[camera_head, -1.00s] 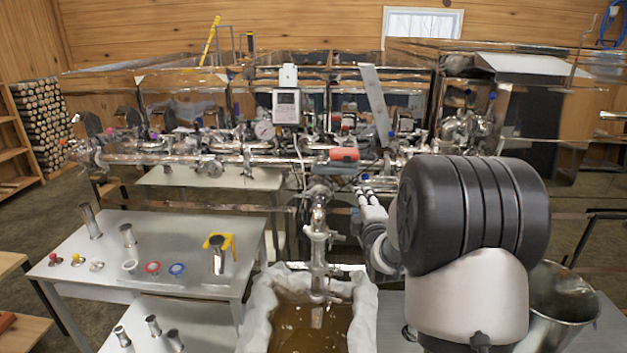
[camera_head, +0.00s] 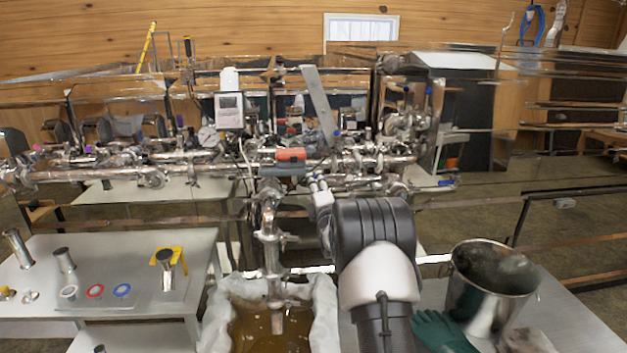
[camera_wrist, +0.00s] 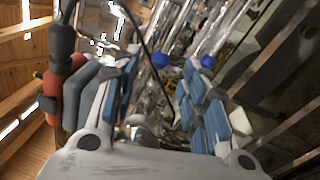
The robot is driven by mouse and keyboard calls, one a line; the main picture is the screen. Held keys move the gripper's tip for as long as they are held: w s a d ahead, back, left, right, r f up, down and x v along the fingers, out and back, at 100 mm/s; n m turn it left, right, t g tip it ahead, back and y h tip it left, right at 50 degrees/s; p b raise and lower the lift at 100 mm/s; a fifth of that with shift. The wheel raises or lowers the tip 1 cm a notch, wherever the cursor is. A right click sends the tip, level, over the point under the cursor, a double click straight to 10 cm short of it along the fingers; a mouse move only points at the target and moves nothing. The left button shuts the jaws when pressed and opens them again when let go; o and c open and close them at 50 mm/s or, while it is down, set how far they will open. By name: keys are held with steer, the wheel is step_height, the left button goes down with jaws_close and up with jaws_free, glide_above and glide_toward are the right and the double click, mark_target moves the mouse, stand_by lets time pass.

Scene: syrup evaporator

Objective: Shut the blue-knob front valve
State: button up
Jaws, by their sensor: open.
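My gripper (camera_wrist: 160,72) is open, with blue-padded fingers and nothing held between them. In the head view my gripper (camera_head: 317,187) is at the front of the steel pipework, below the orange-red cylinder (camera_head: 290,154). In the wrist view, one blue knob (camera_wrist: 160,60) shows between the fingertips and another blue knob (camera_wrist: 208,61) shows by the right fingertip. Both look a little beyond the fingers, with no contact visible. I cannot tell which is the front valve.
A lined tub of brown liquid (camera_head: 270,335) stands below a vertical spout pipe (camera_head: 271,240). A steel bucket (camera_head: 490,285) and green glove (camera_head: 443,330) are on the right bench. A white table (camera_head: 120,255) with small fittings is at left. A slanted metal strip (camera_head: 319,105) rises behind the pipes.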

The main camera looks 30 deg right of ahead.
mark_target(331, 175)
steer(key=shift+b+x, duration=0.35)
steer(key=shift+x, duration=2.6)
steer(key=shift+c, duration=0.5)
jaws_close()
